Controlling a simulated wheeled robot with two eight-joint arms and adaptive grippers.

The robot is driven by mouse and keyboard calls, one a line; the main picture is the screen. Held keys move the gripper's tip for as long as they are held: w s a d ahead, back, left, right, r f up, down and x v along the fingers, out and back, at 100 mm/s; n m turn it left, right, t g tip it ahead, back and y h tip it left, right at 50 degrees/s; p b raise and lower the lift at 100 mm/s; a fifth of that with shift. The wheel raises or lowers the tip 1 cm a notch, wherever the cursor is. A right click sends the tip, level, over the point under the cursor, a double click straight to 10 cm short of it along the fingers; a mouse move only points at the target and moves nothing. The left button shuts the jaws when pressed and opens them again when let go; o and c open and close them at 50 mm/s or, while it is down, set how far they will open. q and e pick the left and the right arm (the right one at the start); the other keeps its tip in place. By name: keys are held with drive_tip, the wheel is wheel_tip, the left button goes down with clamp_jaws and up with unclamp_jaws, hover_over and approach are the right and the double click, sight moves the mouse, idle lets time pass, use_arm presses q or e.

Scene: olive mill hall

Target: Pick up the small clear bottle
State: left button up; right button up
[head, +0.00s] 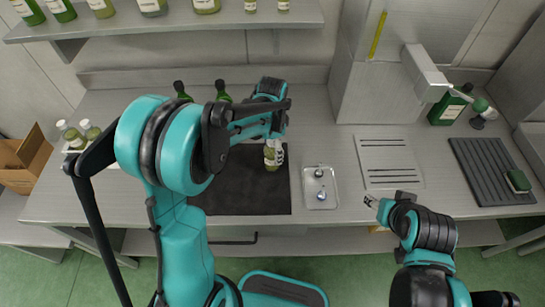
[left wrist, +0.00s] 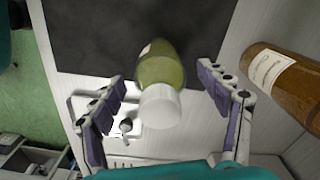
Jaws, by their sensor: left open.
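The small clear bottle (head: 271,159), with yellow-green contents and a pale cap, stands on the dark mat (head: 240,197). My left gripper (head: 277,148) reaches over it from behind my arm and partly hides it. In the left wrist view the bottle (left wrist: 162,72) shows from above, its white cap towards the camera. It lies between the two spread fingers of the left gripper (left wrist: 165,92), with a gap on each side. My right gripper (head: 371,201) hangs near the bench's front edge, away from the bottle; its jaw opening is too small to judge.
A metal tray (head: 320,201) with small items is right of the mat. A brown labelled bottle (left wrist: 283,75) lies across the right of the wrist view. Two green bottles (head: 222,91) stand behind my arm. A slotted panel (head: 388,162) and dark rack (head: 490,172) are right.

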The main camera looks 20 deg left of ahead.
use_arm(q)
drive_tip(key=shift+f, duration=0.35)
drive_tip(key=c, duration=1.6)
drive_tip(key=shift+r, duration=0.1)
